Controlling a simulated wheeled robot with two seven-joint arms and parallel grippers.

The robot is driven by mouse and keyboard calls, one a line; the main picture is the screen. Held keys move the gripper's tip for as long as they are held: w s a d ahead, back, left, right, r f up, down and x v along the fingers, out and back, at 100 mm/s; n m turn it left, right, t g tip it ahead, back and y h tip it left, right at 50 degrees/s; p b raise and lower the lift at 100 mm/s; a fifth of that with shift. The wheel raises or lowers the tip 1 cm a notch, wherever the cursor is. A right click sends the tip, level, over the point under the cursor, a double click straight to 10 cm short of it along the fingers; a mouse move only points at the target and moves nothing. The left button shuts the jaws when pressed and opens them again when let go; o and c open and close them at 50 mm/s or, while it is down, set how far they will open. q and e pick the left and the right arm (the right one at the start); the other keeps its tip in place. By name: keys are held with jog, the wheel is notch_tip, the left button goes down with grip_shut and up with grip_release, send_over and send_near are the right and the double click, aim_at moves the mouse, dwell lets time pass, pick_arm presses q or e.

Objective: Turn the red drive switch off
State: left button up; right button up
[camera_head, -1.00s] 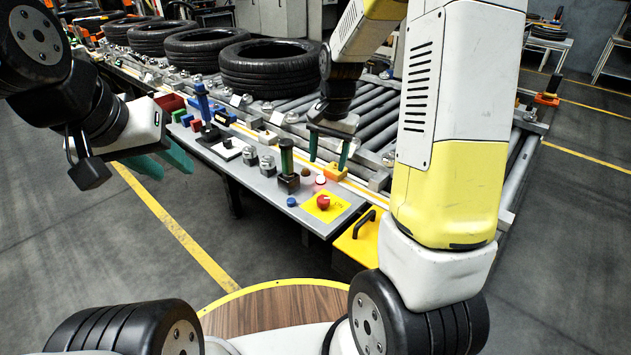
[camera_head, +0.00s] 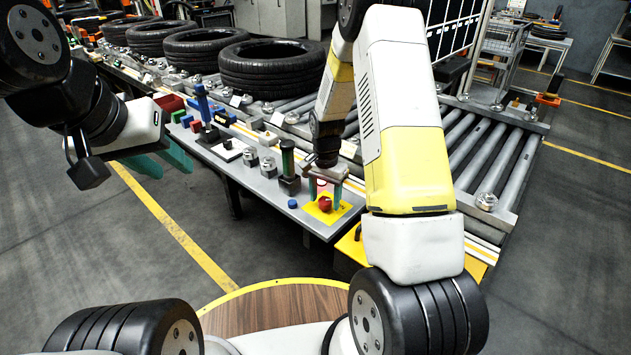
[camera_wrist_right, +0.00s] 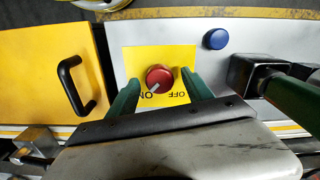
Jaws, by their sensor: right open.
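The red drive switch (camera_head: 325,204) is a round red knob on a yellow plate (camera_head: 346,208) at the near end of the grey control panel. In the right wrist view the knob (camera_wrist_right: 159,75) has a pale pointer mark toward the ON label; the OFF label (camera_wrist_right: 178,95) is to the right. My right gripper (camera_head: 324,199) is open over the plate, its green fingers on either side of the knob, with gaps visible; it also shows in the wrist view (camera_wrist_right: 161,84). My left gripper (camera_head: 162,161) is open and empty, left of the panel.
A blue button (camera_wrist_right: 217,39) and a green-handled lever (camera_head: 288,160) stand beside the plate. A yellow box with a black handle (camera_wrist_right: 76,86) adjoins the panel. Tyres (camera_head: 272,70) lie on the roller conveyor (camera_head: 470,150) behind. The floor at left is clear.

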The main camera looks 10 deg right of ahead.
jog(key=shift+c, duration=0.2)
grip_shut()
jog(key=shift+n, duration=0.4)
jog(key=n, duration=0.3)
jog(key=shift+n, duration=0.3)
jog(key=n, duration=0.4)
jog(key=shift+n, duration=0.3)
jog(key=n, duration=0.4)
jog(key=shift+n, duration=2.5)
